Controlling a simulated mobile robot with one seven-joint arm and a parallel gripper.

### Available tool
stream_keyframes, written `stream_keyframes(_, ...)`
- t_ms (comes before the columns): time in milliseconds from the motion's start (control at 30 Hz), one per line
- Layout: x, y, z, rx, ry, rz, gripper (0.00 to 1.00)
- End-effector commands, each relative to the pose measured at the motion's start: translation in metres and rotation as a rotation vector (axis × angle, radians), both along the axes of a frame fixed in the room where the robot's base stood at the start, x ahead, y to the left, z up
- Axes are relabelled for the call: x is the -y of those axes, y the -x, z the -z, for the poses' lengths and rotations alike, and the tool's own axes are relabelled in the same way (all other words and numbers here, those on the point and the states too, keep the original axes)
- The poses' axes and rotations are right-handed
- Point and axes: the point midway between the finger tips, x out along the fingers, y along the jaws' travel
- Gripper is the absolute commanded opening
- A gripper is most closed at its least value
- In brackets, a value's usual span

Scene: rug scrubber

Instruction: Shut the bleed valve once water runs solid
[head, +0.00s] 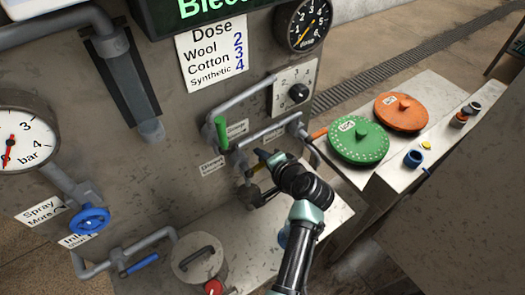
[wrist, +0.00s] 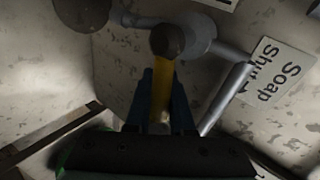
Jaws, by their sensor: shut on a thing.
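A yellow valve lever (wrist: 161,72) hangs from a round dark pivot (wrist: 167,40) on a grey pipe in the wrist view. My gripper (wrist: 162,85) is shut on this lever, with one finger on each side. In the head view my gripper (head: 262,166) is at the pipework on the machine's front, and the lever is mostly hidden. No label naming the bleed valve is readable beside it. A green display (head: 210,8) at the top shows a cut-off word starting "Blee". I see no running water.
A green-handled valve (head: 221,133) stands just left of my gripper. A label reading "Soap" (wrist: 280,70) is right of the lever. A blue handwheel (head: 88,219) and pressure gauge (head: 22,140) are at left. Green (head: 358,142) and orange (head: 402,112) lids sit at right.

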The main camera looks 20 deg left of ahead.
Motion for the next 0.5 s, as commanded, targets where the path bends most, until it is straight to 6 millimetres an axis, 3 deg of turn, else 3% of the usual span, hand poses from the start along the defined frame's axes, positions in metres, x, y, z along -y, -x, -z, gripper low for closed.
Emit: stream_keyframes(500,-0.0016,0.0019,0.0103,-0.146,-0.114,0.000,0.00)
